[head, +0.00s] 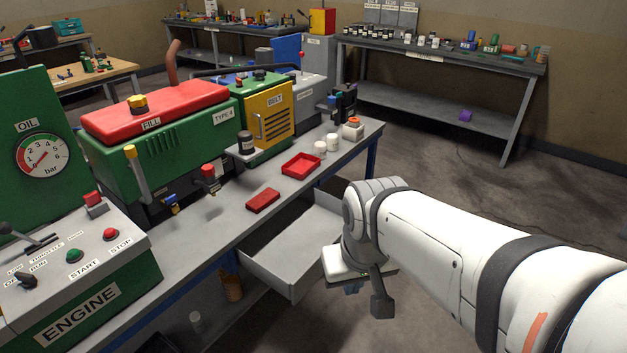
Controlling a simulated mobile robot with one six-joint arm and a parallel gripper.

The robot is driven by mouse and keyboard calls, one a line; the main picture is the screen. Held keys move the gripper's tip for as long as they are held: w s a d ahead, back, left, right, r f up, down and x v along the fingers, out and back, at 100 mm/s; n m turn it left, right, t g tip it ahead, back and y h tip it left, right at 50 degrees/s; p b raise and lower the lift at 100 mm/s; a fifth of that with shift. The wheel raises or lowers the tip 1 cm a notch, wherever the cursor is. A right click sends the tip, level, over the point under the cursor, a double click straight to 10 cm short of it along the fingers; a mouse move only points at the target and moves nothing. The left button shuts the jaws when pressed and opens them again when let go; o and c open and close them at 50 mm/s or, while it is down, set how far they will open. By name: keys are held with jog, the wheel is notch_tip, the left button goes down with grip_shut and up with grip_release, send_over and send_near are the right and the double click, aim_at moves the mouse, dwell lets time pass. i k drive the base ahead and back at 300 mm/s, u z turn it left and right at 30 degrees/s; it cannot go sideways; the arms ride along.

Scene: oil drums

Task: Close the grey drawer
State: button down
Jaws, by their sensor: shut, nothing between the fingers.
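The grey drawer (282,262) stands pulled out from under the grey workbench (225,232), and its inside looks empty. Its left side wall and part of its front show; my wrist hides the rest of the front. My gripper (352,289) points down just outside the drawer's front, at the right.
On the bench above are a red block (263,201), a red tray (301,165) and small white jars (320,150). A green engine (160,140) and control box (75,265) stand along it. Floor to the right is clear up to a back table (440,100).

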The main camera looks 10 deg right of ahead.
aim_at(284, 252)
jog(key=i, duration=1)
jog(key=u, duration=0.1)
